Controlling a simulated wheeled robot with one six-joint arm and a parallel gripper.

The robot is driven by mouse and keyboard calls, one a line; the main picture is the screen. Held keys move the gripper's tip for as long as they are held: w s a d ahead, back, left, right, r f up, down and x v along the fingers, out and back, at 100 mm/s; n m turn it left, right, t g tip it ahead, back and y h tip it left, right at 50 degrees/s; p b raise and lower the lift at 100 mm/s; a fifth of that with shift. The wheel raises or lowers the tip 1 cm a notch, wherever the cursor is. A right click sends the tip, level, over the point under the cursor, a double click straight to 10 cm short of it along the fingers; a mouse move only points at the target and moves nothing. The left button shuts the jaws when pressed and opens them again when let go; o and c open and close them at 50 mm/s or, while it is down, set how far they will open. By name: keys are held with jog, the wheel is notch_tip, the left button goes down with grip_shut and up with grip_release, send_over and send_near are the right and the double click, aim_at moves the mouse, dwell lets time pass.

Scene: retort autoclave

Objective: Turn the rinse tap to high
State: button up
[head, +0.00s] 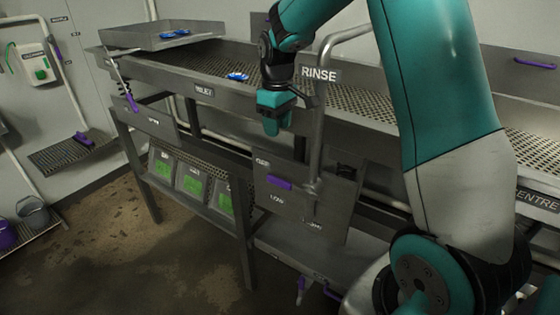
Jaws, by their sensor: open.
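The rinse tap's purple lever (280,184) lies roughly level, pointing left from the upright pipe in front of a grey plate (262,205). Small white lettering on the plate sits above the lever, below it ("LOW"), and lower right; the upper and lower-right words are too small to read surely. The RINSE sign (320,75) is on the pipe above. My gripper (272,129) is open, pointing down above the lever and apart from it, left of the pipe. Nothing shows between its fingers.
A long perforated steel trough (215,65) runs behind, with a blue-and-white item (238,76) on it. A tray (160,36) stands at its far left. Another purple handle (132,103) hangs at left. My arm covers the right side.

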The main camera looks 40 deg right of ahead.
aim_at(280, 179)
jog(key=f+p, duration=0.1)
jog(key=f, duration=0.4)
jog(key=f+p, duration=0.2)
jog(key=f, duration=0.4)
jog(key=f+p, duration=0.1)
jog(key=f, duration=0.5)
jog(key=shift+w+d+f, duration=0.1)
jog(key=shift+d+f, duration=0.15)
jog(key=shift+d, duration=0.15)
grip_shut()
